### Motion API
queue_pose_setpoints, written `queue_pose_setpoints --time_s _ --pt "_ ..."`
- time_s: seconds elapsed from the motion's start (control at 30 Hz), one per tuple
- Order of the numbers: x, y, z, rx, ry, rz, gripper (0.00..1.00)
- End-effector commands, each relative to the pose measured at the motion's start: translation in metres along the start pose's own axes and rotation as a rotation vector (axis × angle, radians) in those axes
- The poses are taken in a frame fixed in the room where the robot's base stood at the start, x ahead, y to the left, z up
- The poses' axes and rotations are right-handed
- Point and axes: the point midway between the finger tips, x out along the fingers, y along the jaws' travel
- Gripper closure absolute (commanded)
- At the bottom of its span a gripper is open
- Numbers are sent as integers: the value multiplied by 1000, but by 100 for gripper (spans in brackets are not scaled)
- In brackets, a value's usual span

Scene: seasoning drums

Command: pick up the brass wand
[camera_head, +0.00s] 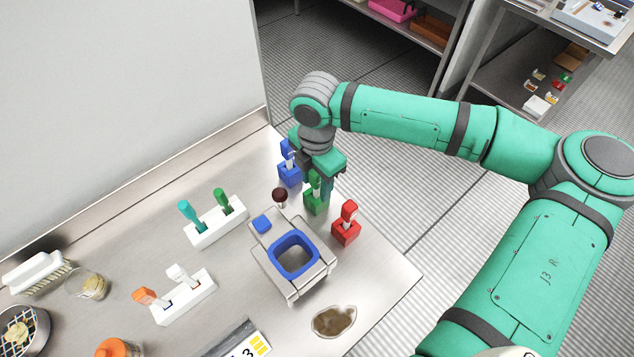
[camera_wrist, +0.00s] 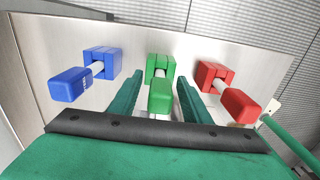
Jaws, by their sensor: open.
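No wand in view is plainly brass. Three handled tools stand in matching blocks: blue (camera_wrist: 70,84), green (camera_wrist: 161,97) and red (camera_wrist: 240,105), each with a short pale shaft between handle and block. The same blue (camera_head: 289,172), green (camera_head: 315,203) and red (camera_head: 347,226) blocks show near the table's far right edge in the head view. My gripper (camera_wrist: 161,78) is open, its two green fingers on either side of the green handle, with gaps visible. In the head view my gripper (camera_head: 319,181) hangs over the green tool and partly hides it.
A grey machine with a blue-rimmed opening (camera_head: 292,254) and a dark round knob (camera_head: 280,195) stands close by. White racks hold teal and green tools (camera_head: 216,229) and orange and white tools (camera_head: 184,300). A brown-filled dish (camera_head: 334,321) sits near the front edge.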

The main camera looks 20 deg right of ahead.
Motion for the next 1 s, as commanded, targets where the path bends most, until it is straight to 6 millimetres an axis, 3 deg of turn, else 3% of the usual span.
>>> queue_pose_setpoints --time_s 0.17,0.37,0.73,1.0 --pt "0 0 0 0 0 0 56" --pt "0 -1 1 4 0 0 100" --pt "-7 -1 2 4 -1 0 100" --pt "-53 0 2 4 -1 3 100"
